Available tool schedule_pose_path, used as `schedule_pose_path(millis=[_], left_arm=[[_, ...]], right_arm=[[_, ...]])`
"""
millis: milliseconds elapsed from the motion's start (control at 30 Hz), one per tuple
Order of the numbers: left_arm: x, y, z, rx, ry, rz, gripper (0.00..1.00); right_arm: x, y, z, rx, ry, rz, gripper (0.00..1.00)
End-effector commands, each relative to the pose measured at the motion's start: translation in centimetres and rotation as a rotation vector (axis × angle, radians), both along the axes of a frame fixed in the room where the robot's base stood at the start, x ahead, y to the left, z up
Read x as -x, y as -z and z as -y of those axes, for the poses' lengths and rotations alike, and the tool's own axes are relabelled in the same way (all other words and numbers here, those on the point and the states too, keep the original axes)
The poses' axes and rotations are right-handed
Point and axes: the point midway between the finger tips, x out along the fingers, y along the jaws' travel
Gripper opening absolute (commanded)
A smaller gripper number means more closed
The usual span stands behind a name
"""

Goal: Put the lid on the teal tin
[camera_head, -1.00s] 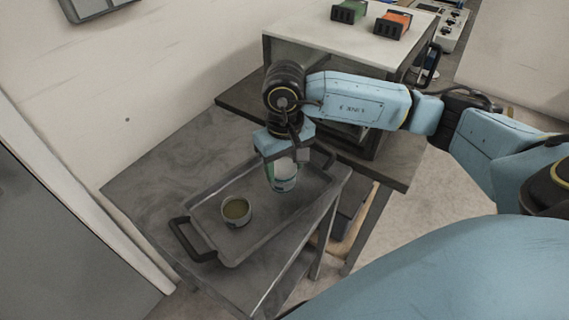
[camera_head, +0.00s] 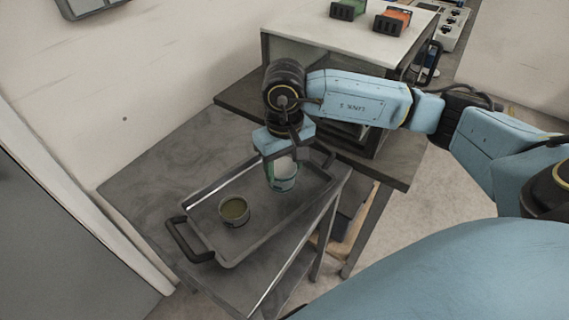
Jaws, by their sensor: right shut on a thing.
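A white and teal tin (camera_head: 285,181) stands upright at the far right part of the grey tray. My right gripper (camera_head: 283,160) reaches down over it from above, with its fingers around the tin's upper part, and is shut on it. The gripper hides part of the tin's top. A shallow round grey piece with an olive-brown top (camera_head: 234,210) sits in the tray to the left of the tin, apart from it. I cannot tell for sure whether it is the lid or another open tin. My left gripper is not in view.
The grey tray (camera_head: 238,257) has dark raised handles and lies on a dark grey table (camera_head: 150,185). The table's left part is clear.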

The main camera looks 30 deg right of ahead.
Motion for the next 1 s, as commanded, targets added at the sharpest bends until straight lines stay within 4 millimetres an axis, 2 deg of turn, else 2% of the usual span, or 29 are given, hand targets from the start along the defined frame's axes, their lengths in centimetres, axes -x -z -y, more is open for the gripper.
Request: schedule_pose_path(millis=[100,433,467,633,1000], left_arm=[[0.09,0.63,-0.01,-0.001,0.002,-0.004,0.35],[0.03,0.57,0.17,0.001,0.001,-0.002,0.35],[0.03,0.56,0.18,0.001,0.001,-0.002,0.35],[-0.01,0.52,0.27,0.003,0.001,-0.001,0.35],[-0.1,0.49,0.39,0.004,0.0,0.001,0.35]], right_arm=[[0.02,0.42,0.01,0.0,0.0,0.0,0.33],[0.05,0.36,0.0,0.0,0.0,-0.002,0.33],[0.05,0.36,0.0,0.001,0.0,-0.002,0.57],[0.04,0.33,0.0,0.0,0.0,-0.002,0.79],[0.03,0.27,-0.02,0.0,-0.001,-0.001,0.8]])
